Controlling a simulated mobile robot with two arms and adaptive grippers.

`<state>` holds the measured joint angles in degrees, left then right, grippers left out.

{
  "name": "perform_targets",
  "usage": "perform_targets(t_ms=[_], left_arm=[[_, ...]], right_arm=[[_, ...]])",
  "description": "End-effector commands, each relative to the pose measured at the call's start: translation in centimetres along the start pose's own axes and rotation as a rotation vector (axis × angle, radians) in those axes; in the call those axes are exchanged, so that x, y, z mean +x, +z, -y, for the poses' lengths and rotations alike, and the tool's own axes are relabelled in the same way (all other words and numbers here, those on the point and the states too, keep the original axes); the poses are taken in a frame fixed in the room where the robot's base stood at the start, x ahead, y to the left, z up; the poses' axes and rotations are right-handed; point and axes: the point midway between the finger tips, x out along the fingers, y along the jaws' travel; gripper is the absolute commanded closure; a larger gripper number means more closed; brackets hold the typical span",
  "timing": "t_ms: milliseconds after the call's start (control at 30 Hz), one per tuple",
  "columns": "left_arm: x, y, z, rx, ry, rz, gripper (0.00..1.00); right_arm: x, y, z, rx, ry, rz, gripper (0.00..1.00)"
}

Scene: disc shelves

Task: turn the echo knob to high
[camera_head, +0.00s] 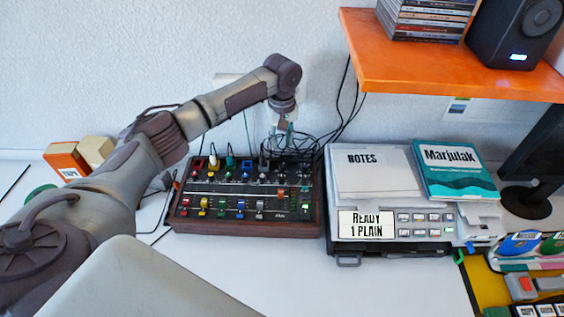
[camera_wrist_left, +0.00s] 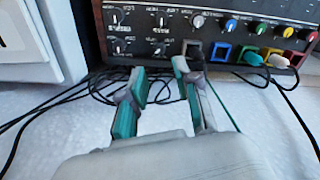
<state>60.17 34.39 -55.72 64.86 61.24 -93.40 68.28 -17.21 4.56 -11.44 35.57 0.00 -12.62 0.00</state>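The dark mixer (camera_head: 246,205) with a wooden rim stands on the white table in the head view. It also shows in the left wrist view (camera_wrist_left: 205,4). A cluster of small dark knobs with pale markings is at its back right, and the wrist view shows several, including one knob (camera_wrist_left: 117,46). I cannot read which one is echo. My left gripper (camera_head: 282,130) reaches down at the mixer's back right edge. In the wrist view the gripper (camera_wrist_left: 160,72) is open, with its teal-padded fingers apart and nothing between them. My right gripper is not in view.
Black cables (camera_head: 322,140) lie behind the mixer, near my left gripper. A grey machine (camera_head: 345,240) bearing a notes pad (camera_head: 372,172) and a teal book (camera_head: 453,170) stands close on the right. An orange shelf (camera_head: 440,75) overhangs. Bare table lies in front.

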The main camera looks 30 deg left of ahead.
Motion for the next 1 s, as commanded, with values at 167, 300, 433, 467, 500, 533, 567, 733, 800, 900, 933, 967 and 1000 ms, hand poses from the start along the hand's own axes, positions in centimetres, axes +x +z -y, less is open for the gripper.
perform_targets(t_ms=[167, 300, 433, 467, 500, 533, 567, 733, 800, 900, 933, 967, 1000], left_arm=[[4.0, 0.1, 0.0, 0.0, -0.003, 0.002, 0.68], [6.8, 0.1, 0.0, 0.001, -0.001, 0.002, 0.68], [8.7, 0.1, 0.0, 0.0, -0.001, 0.002, 0.68], [9.0, 0.1, -0.1, 0.001, 0.0, 0.001, 0.68], [9.3, 0.1, -0.1, 0.002, 0.0, 0.001, 0.68], [9.5, 0.1, -0.1, 0.002, 0.0, 0.001, 0.68], [9.7, 0.1, -0.1, 0.002, 0.0, 0.001, 0.68], [10.1, 0.0, -0.1, 0.002, 0.001, -0.001, 0.68], [10.1, 0.0, -0.1, 0.002, 0.001, -0.001, 0.68], [10.1, 0.0, -0.1, 0.002, 0.001, -0.001, 0.68], [10.1, 0.0, -0.1, 0.002, 0.001, -0.001, 0.72], [10.1, 0.0, -0.1, 0.002, 0.001, -0.001, 0.77], [10.1, 0.0, -0.1, 0.002, 0.001, -0.001, 0.83]], right_arm=[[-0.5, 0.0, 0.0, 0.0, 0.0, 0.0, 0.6], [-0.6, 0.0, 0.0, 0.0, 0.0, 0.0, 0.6], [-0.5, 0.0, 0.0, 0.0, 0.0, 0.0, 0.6], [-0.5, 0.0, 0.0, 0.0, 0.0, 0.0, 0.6], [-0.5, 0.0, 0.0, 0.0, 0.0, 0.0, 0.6], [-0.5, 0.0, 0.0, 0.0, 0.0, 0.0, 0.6], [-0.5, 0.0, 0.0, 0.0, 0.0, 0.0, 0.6], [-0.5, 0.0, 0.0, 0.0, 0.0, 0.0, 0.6], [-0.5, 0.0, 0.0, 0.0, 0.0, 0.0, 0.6], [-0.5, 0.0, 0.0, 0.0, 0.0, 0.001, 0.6], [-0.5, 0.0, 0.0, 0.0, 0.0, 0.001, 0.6], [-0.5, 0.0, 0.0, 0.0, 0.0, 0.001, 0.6], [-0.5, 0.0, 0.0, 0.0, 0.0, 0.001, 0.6]])
